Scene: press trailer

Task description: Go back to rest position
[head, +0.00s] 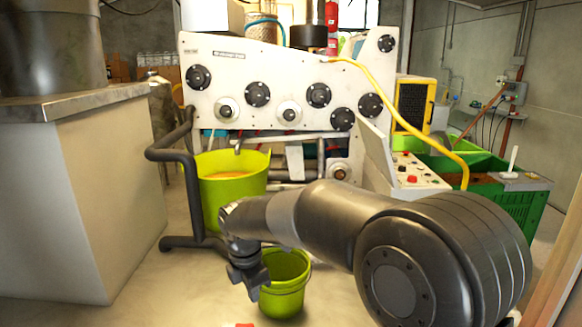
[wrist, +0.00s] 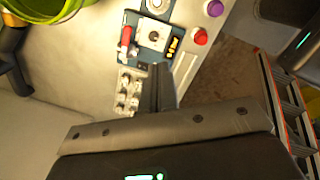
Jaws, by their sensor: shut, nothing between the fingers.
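My gripper (head: 253,288) hangs low at the end of my bent arm in the head view, in front of the small green bucket's left side. In the wrist view its fingers (wrist: 160,75) are together and empty. Behind their tips, in that view, is a panel with a switch plate (wrist: 153,38), a red lever (wrist: 126,37), a red button (wrist: 200,37) and a purple button (wrist: 215,8). I cannot tell the distance from the fingers to the panel. My arm hides part of the press's lower front.
A white press (head: 270,75) with black knobs stands ahead. A grey counter (head: 60,200) is at left; a control box (head: 410,175) and green bin (head: 505,210) are at right.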

